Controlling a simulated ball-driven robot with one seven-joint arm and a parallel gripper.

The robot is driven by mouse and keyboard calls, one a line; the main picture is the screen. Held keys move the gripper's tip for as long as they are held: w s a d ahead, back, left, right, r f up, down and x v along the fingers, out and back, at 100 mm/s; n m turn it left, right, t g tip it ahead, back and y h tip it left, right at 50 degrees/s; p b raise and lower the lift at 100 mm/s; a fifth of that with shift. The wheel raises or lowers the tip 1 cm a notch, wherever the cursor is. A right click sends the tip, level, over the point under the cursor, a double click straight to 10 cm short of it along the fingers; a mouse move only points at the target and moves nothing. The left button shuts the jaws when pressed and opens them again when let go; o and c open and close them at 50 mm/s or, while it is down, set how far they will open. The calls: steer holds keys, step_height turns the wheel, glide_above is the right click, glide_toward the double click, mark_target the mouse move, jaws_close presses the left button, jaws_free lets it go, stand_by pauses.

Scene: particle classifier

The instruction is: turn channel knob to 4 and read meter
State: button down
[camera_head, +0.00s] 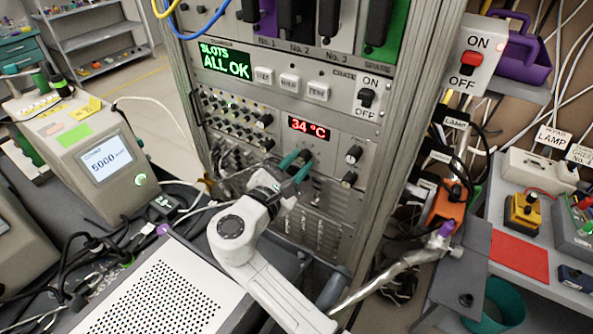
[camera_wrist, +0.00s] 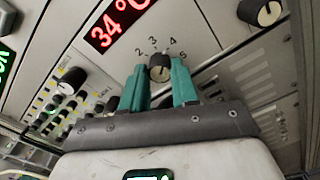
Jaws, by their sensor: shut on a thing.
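A beige meter box (camera_head: 95,160) at the left has a lit screen (camera_head: 107,160) that seems to read 5.000.
A red 34 °C display (camera_head: 309,128) sits just above the knob. Another black knob (camera_wrist: 262,13) is to its upper right, with rows of small knobs (camera_wrist: 70,82) at left. A toggle switch (camera_head: 366,97) and green ALL OK display (camera_head: 226,62) are higher on the rack.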

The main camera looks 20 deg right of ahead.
steer(key=shift+m+b, duration=0.65)
steer(key=shift+m, duration=0.35)
steer(key=c, duration=0.8)
jaws_free()
steer(key=shift+c, duration=0.2)
steer(key=b+v, duration=0.1)
steer(key=v, duration=1)
steer(key=shift+b, duration=0.4)
